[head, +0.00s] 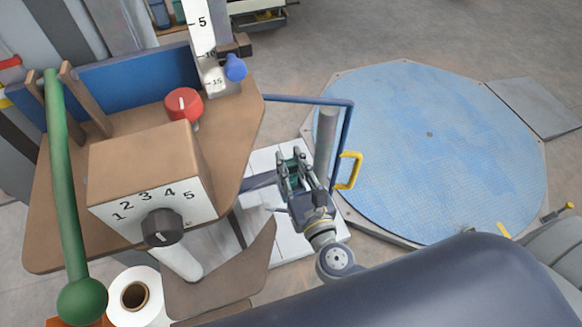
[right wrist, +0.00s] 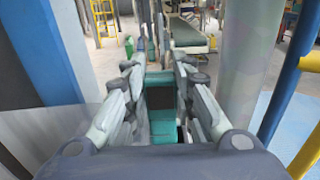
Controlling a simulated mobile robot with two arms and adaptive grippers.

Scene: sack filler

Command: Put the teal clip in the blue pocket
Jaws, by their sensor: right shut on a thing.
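My right gripper (head: 291,168) is below the blue frame beside the brown machine table, over a white slatted panel. It is shut on the teal clip (right wrist: 163,100), which sits between the two fingers in the right wrist view. Only a little teal of the clip (head: 286,154) shows in the head view, the fingers covering the rest. A small blue holder (head: 159,13) at the top edge of the head view may be the blue pocket; it is cut off and I cannot be sure. My left gripper is not in view.
The brown table (head: 235,135) carries a dial box (head: 140,165), a red knob (head: 184,104) and a green lever (head: 65,190). A grey post (head: 325,145) and yellow handle (head: 349,171) stand close right of my gripper. A blue round platform (head: 430,160) lies clear.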

